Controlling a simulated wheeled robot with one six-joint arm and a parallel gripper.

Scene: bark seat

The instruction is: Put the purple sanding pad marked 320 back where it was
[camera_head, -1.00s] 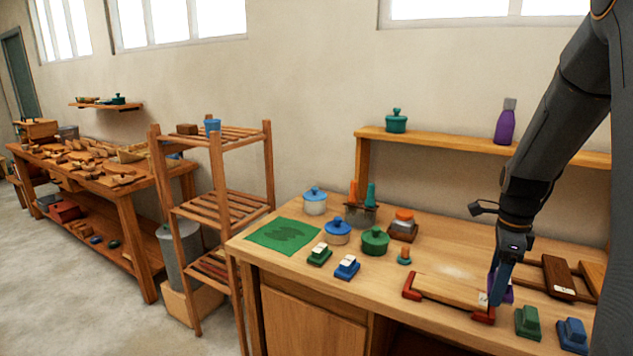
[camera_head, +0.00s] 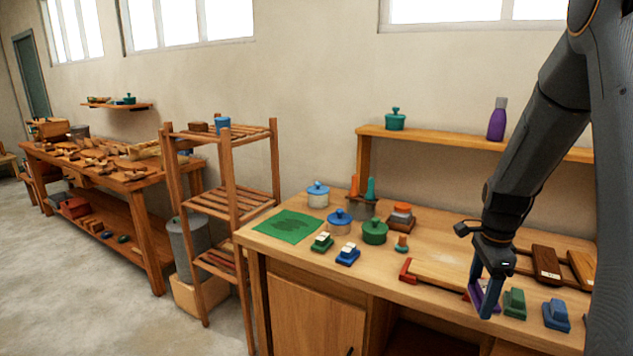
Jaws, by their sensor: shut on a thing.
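The purple sanding pad (camera_head: 486,296) shows between the fingers of my gripper (camera_head: 482,300), at the front right of the bench. My gripper points down and is shut on the pad. Its fingers and the arm hide part of the pad, and I cannot read its mark. The pad is beside the right end of a wooden board (camera_head: 445,274) held by red corner blocks (camera_head: 407,270). I cannot tell whether the pad touches the bench.
A green pad (camera_head: 514,303) and a blue pad (camera_head: 556,314) stand close to the right of my gripper. Dark wooden pieces (camera_head: 547,265) lie behind them. A green cloth (camera_head: 289,226), small pads and lidded pots (camera_head: 339,223) are on the left of the bench (camera_head: 385,290).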

